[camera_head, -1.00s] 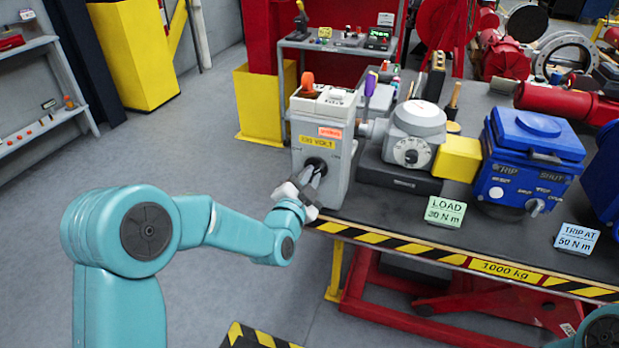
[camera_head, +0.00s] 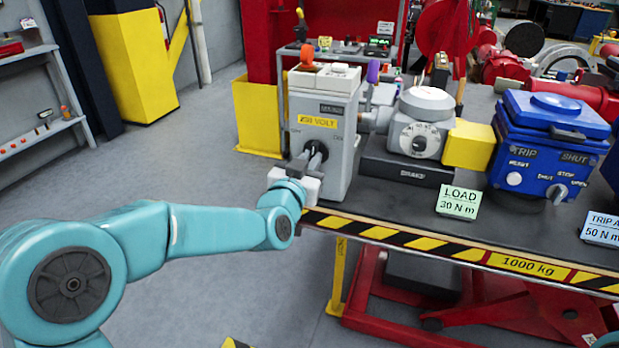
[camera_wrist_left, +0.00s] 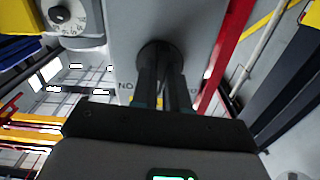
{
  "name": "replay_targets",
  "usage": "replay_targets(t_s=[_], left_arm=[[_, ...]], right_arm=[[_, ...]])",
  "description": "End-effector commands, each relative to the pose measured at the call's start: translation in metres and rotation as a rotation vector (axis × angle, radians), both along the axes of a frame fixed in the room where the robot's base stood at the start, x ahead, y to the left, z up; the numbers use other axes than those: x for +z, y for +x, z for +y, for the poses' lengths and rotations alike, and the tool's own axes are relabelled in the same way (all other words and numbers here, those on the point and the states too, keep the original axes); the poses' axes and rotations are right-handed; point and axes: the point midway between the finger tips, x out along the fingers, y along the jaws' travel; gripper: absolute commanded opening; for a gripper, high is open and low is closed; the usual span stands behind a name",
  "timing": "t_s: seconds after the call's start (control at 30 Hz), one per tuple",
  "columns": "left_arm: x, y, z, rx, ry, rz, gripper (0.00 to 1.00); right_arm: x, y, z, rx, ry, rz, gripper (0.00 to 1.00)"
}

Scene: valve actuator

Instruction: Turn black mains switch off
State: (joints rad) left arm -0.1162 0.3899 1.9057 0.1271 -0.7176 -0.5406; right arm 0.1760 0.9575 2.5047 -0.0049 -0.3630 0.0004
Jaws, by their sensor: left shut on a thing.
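The black mains switch (camera_head: 316,148) is a round black knob on the front of a grey box (camera_head: 336,180) with a yellow volt label. The box stands at the left end of the bench. My left gripper (camera_head: 312,158) is at the knob, its fingers shut on it and hiding most of it. In the left wrist view the two dark fingers (camera_wrist_left: 162,85) reach the dark round knob (camera_wrist_left: 158,52) on the grey face. The knob's exact angle is hidden.
A grey dial unit (camera_head: 420,130), a yellow block (camera_head: 468,147) and a blue actuator box (camera_head: 545,150) stand to the right on the bench. A green load card (camera_head: 459,202) is near the striped front edge (camera_head: 400,238). The floor at left is clear.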

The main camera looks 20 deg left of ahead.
Motion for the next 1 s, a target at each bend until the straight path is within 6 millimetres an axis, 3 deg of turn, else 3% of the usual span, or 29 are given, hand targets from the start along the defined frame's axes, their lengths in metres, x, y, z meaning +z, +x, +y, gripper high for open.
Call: replay_targets(t_s=[0.03,0.4,1.0], left_arm=[[-0.007,0.0,0.0,-0.001,-0.043,0.0,0.0],[-0.005,0.0,-0.001,-0.001,-0.394,0.013,0.0],[-0.001,0.0,-0.002,-0.001,-0.82,0.029,0.0]], right_arm=[[-0.014,0.0,0.0,0.0,0.0,0.0,0.43],[-0.055,0.0,0.0,0.0,0.0,0.0,0.43],[-0.092,0.0,0.0,0.0,0.0,0.0,0.43]])
